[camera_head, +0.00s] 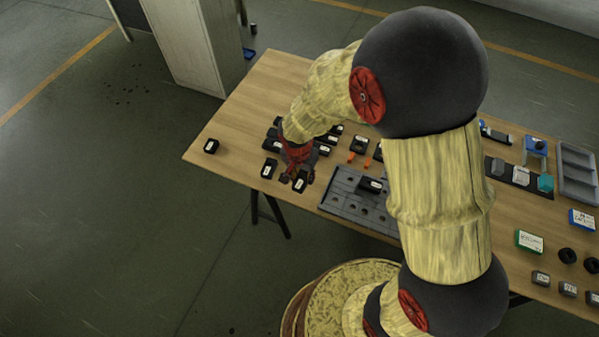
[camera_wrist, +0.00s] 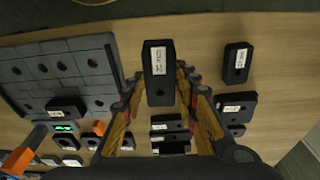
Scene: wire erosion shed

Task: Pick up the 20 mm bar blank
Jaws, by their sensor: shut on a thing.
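My gripper (camera_head: 297,176) is low over the near left part of the table. Its two fingers (camera_wrist: 160,82) are shut on a black block (camera_wrist: 159,90) with a white label, which also shows at the fingers in the head view (camera_head: 300,185). Its label is too small to read, so I cannot tell its size from it. Similar labelled black blocks lie close by: one (camera_wrist: 238,62) and another (camera_wrist: 236,106) to the right in the wrist view, and others (camera_wrist: 167,124) beyond the fingers. Whether the held block touches the table is unclear.
A grey plate with round holes (camera_wrist: 30,68) lies left of the gripper in the wrist view, with a black block (camera_wrist: 66,107) on it. Orange pieces (camera_head: 367,161) lie behind the plate in the head view. A lone black block (camera_head: 210,146) sits near the table's left corner.

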